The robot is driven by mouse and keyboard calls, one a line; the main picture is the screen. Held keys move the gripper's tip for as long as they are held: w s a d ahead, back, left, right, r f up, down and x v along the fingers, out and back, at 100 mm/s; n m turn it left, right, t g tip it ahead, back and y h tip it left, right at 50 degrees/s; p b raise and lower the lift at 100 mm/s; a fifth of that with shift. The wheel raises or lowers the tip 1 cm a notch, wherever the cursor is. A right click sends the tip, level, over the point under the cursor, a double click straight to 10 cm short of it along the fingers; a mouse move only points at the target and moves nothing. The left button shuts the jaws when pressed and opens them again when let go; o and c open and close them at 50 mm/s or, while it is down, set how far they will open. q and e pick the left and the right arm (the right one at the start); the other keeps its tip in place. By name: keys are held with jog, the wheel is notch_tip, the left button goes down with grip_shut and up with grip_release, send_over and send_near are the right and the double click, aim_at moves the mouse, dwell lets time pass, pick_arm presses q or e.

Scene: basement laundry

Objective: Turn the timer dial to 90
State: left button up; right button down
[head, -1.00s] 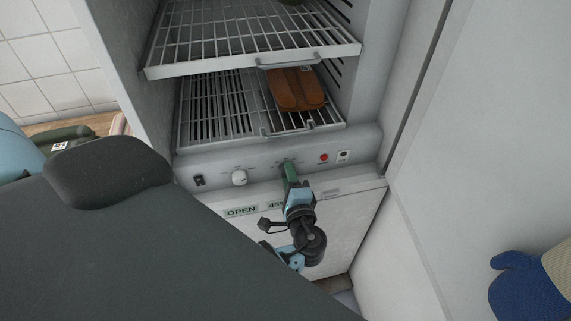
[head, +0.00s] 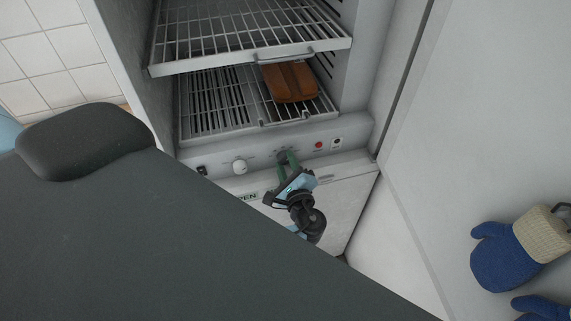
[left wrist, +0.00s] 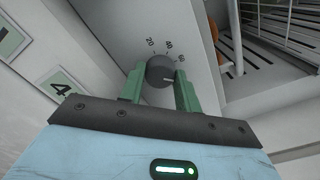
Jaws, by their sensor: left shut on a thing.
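The timer dial is a dark round knob (left wrist: 160,71) on the pale panel, with 20, 40 and 60 printed around its upper right side. A light pointer mark shows on its right part; any further numbers are hidden. My left gripper (left wrist: 160,86) is shut on the dial, with one green finger on each side of it. In the head view the left gripper (head: 286,160) reaches the panel below the lower shelf, and the dial (head: 282,154) shows small between its fingers. My right gripper is not in view.
A white knob (head: 240,167) and a black switch (head: 202,170) lie left of the dial; a red light (head: 318,146) lies right. A wire shelf (head: 215,112) above bears a brown object (head: 290,82). Blue mitts (head: 500,262) hang at the right.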

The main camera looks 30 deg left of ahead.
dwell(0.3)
pick_arm(q)
jog(key=o, duration=0.7)
